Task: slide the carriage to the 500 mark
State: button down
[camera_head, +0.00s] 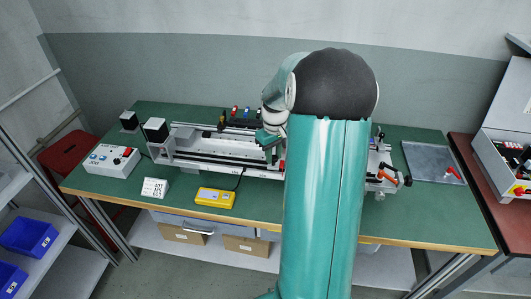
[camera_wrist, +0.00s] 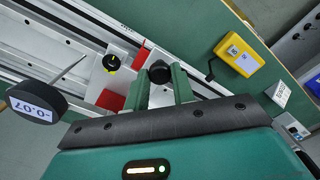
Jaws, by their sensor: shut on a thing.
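My gripper (camera_wrist: 160,85) is shut on a black round knob (camera_wrist: 159,72), which sits between its two green fingers in the wrist view. The knob appears to belong to the carriage, a pale plate (camera_wrist: 122,77) with red blocks and a black knob with a yellow mark (camera_wrist: 111,62). In the head view my gripper (camera_head: 269,142) is over the right-middle part of the long rail bed (camera_head: 215,145). My arm hides much of the carriage and the right part of the rails. No 500 mark can be read.
A round display (camera_wrist: 37,105) with a thin probe is left of my gripper in the wrist view. A yellow box (camera_head: 215,197) stands at the table's front, beside a white sign (camera_head: 155,188). A white control box (camera_head: 111,160) is at the left. Orange-tipped handles (camera_head: 388,177) stick out at the right.

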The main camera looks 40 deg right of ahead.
jog(key=s+d, duration=1.4)
jog(key=s, duration=0.5)
jog(key=shift+d, duration=0.3)
jog(key=c, duration=1.2)
grip_release()
jog(key=shift+s+d, duration=0.15)
jog(key=shift+w, duration=0.2)
notch_tip(320, 180, up, 14)
jog(key=shift+f, duration=0.1)
